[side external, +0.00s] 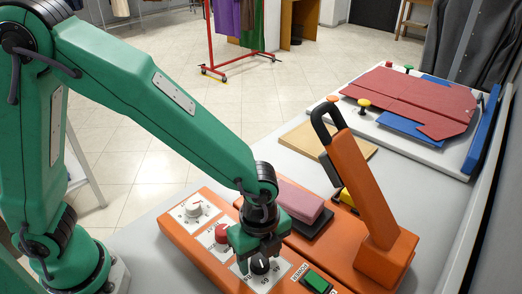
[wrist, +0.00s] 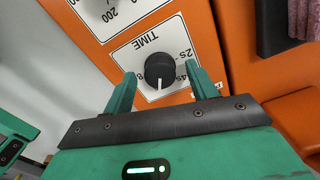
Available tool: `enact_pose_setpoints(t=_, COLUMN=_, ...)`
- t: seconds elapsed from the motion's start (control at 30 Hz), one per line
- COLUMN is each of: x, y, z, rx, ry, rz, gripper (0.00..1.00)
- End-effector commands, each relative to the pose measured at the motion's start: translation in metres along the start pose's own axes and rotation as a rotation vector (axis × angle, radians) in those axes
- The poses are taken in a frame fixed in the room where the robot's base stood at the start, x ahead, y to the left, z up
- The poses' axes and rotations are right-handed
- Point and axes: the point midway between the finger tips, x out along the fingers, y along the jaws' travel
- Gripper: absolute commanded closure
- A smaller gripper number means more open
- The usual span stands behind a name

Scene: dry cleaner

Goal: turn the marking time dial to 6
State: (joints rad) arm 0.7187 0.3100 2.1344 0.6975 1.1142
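The time dial is a black round knob (wrist: 160,70) with a white pointer line, on a white plate marked TIME, upside down in the wrist view. The pointer line points down in that picture, toward my gripper's body. Marks 2s and 4s show at the plate's right; the number at the pointer cannot be read. My gripper (wrist: 161,77) is open, one finger on each side of the knob, with gaps visible. In the side external view the knob (side external: 260,265) sits just below my gripper (side external: 257,255), partly covered by it.
The orange machine (side external: 180,240) also carries a white knob (side external: 193,210), a red knob (side external: 221,232), a green switch (side external: 317,281) and a pink pad (side external: 299,201). An orange lever arm (side external: 365,185) rises at right. A red garment-shaped piece (side external: 410,98) lies on a board behind.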

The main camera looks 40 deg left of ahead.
Motion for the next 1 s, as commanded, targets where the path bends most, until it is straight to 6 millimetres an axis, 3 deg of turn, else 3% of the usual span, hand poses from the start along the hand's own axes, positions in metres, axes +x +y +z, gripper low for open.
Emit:
enact_pose_setpoints(t=0.37, x=-0.007, y=-0.001, z=0.000, rx=0.000, ry=0.001, rz=-0.003, gripper=0.42)
enact_pose_setpoints(t=1.0, x=-0.075, y=0.000, z=0.000, rx=0.000, ry=0.001, rz=-0.001, gripper=0.42)
